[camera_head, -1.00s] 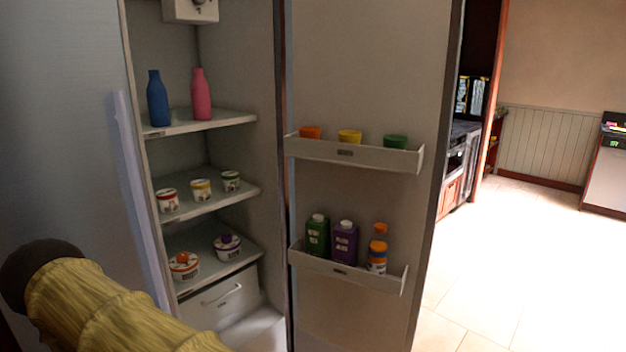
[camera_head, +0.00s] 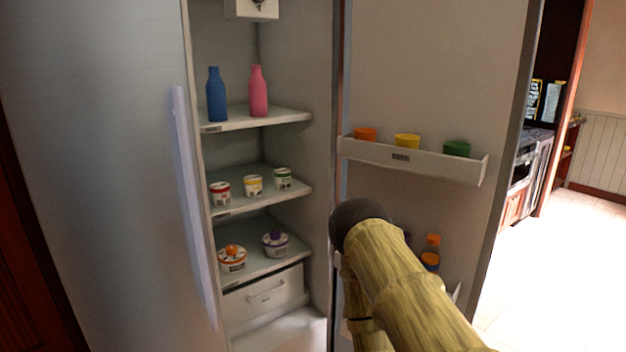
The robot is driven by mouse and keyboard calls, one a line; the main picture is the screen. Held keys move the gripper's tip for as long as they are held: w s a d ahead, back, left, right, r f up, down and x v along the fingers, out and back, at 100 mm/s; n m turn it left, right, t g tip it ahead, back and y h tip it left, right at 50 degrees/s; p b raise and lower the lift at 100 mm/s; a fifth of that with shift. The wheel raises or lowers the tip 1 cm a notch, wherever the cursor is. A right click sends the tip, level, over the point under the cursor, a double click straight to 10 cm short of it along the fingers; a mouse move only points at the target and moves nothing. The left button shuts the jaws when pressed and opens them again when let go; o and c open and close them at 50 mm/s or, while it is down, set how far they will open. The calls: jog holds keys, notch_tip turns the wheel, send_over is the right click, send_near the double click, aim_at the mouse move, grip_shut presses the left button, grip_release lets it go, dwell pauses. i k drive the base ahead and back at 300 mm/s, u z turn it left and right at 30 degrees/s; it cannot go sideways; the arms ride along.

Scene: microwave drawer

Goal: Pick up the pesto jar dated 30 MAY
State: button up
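No label reading pesto or 30 MAY is legible. Three jars show only their tops above the upper door bin: one orange (camera_head: 365,134), one yellow (camera_head: 407,141) and one green (camera_head: 456,148). On the middle shelf stand small white tubs with a red band (camera_head: 220,194), a yellow band (camera_head: 253,186) and a green band (camera_head: 283,179). Which one is the pesto jar I cannot tell. My yellow arm, with a dark rounded end, crosses in front of the lower door bin and hides most of it. My gripper is not in view.
The fridge door stands open at the right. A blue bottle (camera_head: 216,94) and a pink bottle (camera_head: 258,91) stand on the top shelf. Two tubs, orange-topped (camera_head: 232,258) and purple-topped (camera_head: 275,243), sit above a drawer (camera_head: 268,291). Open floor (camera_head: 545,275) lies right of the door.

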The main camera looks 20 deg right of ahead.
aim_at(283, 176)
jog(key=i, duration=1.65)
